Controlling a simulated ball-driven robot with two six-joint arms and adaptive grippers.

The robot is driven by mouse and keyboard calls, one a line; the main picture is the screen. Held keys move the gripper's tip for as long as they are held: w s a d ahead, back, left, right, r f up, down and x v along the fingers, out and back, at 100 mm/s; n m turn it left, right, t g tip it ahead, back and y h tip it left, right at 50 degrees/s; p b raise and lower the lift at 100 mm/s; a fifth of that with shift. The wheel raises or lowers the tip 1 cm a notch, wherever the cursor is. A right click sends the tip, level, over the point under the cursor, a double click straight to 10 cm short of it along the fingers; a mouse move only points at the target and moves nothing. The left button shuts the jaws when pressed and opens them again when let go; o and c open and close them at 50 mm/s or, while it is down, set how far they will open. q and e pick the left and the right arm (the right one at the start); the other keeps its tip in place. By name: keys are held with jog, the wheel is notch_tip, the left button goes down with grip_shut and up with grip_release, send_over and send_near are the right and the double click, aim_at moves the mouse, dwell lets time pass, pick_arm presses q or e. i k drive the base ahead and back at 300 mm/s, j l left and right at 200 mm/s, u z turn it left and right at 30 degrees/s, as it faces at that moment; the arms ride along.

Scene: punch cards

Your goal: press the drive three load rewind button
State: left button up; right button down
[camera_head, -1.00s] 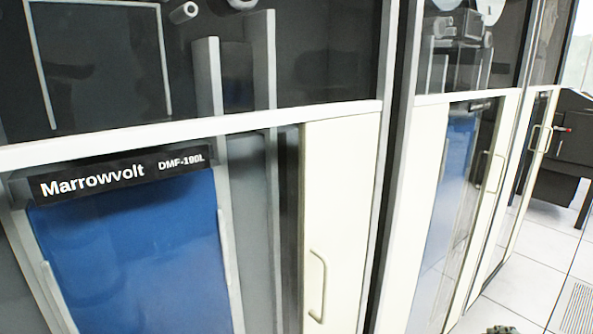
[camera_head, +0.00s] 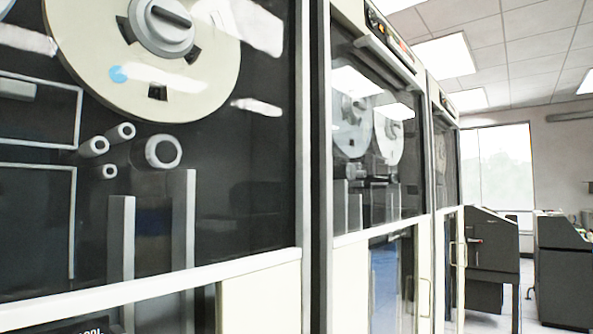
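Several tape drive cabinets stand in a row along the left, running away from me. The nearest drive (camera_head: 240,195) fills the left half, with a large tape reel (camera_head: 90,62) behind its glass. A second drive (camera_head: 372,160) stands beyond it, with two reels behind glass and a panel of small coloured buttons (camera_head: 388,34) along its top. A third drive (camera_head: 446,165) is farther back, with a dark panel strip (camera_head: 445,104) at its top, too small to read. I cannot single out a load rewind button. Neither of my grippers is in view.
A dark grey machine (camera_head: 492,255) stands past the row, and another dark cabinet (camera_head: 563,270) is at the right edge. A bright window (camera_head: 492,165) is behind them. Pale floor shows between the machines at lower right.

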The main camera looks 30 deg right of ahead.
aim_at(390, 42)
jog(key=z, duration=1.35)
